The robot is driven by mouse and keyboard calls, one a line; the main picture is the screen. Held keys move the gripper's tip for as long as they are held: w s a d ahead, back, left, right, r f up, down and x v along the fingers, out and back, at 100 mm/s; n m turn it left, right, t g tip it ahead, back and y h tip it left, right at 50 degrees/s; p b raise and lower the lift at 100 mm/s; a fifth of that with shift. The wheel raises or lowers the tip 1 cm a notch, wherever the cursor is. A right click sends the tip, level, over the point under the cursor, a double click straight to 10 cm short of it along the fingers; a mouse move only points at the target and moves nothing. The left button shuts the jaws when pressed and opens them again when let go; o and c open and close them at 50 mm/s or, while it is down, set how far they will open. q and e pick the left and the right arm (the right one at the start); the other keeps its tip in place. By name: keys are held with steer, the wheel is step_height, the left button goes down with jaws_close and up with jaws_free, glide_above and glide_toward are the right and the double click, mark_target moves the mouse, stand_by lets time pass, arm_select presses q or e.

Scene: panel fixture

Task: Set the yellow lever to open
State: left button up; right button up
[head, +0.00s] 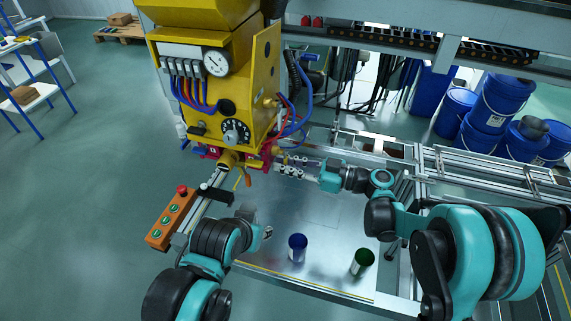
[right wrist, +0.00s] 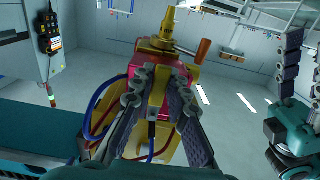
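The yellow lever (right wrist: 158,92) shows in the right wrist view as a yellow bar in front of a red valve body (right wrist: 183,76). The fingers of my right gripper (right wrist: 157,78) lie close along both sides of it and appear shut on it. In the head view my right gripper (head: 286,167) reaches in from the right to the red parts under the yellow machine (head: 262,70); its fingertips and the lever's grip are hard to make out there. My left gripper (head: 266,233) is apart from the machine, over the metal table, empty; its fingers look spread in the right wrist view (right wrist: 302,70).
A dial (head: 235,132) and gauge (head: 216,62) sit on the machine front, with hoses beside it. An orange button box (head: 171,219) stands left of my left arm. A blue cup (head: 297,248) and a green cup (head: 362,262) stand on the metal table (head: 325,235).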

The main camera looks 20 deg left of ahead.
mark_target(269, 166)
steer(key=shift+s, duration=0.1)
jaws_close()
steer(key=s+m, duration=0.1)
steer(key=m, duration=0.2)
steer(key=s+r+m, duration=0.1)
steer(key=m, duration=0.2)
steer(key=s+m, duration=0.1)
steer(key=m, duration=0.2)
steer(key=shift+r+m, duration=0.3)
steer(key=shift+m, duration=0.1)
steer(key=shift+s+r+m+p, duration=0.25)
steer(key=shift+r+m, duration=0.2)
steer(key=shift+m, duration=0.9)
steer(key=shift+s+r+m+p, duration=0.15)
steer(key=shift+r+m+p, duration=0.3)
steer(key=shift+m, duration=0.85)
steer(key=shift+s+r+m+p, duration=0.25)
steer(key=shift+r+m, duration=0.2)
steer(key=shift+m, duration=0.9)
steer(key=o, duration=0.7)
jaws_free()
steer(key=shift+w, duration=0.1)
